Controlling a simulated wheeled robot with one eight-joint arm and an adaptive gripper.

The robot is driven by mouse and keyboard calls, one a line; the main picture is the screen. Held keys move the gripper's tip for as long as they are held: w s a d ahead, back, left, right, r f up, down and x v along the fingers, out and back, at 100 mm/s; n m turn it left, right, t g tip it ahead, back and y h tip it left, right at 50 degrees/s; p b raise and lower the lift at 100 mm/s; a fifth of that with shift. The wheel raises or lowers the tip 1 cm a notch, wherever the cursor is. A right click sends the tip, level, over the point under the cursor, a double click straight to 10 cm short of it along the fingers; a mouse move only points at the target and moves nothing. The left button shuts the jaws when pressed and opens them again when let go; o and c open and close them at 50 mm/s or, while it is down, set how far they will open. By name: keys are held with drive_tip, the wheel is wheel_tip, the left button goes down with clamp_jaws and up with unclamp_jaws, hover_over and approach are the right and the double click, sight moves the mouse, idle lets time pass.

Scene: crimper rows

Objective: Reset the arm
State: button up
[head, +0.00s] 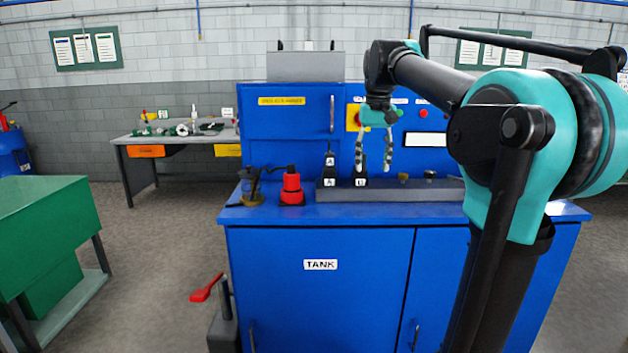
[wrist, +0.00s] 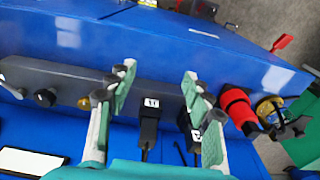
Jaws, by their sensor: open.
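My gripper (head: 375,163) is open and empty above the blue bench. Its pale, teal-padded fingers point down, and they also show in the wrist view (wrist: 158,82). A black labelled tool (head: 361,180) stands in the grey rack (head: 420,194) near the left finger. In the wrist view this tool (wrist: 149,128) appears between the open fingers, with no visible grip on it. A second black labelled tool (head: 330,172) stands to its left in the rack. My arm reaches in from the right of the head view.
A red-and-black device (head: 291,188) and a dark device with a brass base (head: 251,190) stand on the bench's left end. The blue bench (head: 318,300) has a raised back panel. A red object (head: 206,288) is low at left.

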drive_tip(key=s+d+f+t, duration=0.1)
drive_tip(key=s+f, duration=0.3)
drive_tip(key=f, duration=0.7)
drive_tip(key=s+d+f+t, duration=0.1)
drive_tip(key=s+f, duration=0.3)
drive_tip(key=f, duration=0.7)
drive_tip(key=s+d+f+t, duration=0.1)
drive_tip(key=s+f, duration=1.3)
drive_tip(key=f, duration=0.2)
drive_tip(key=shift+d, duration=0.15)
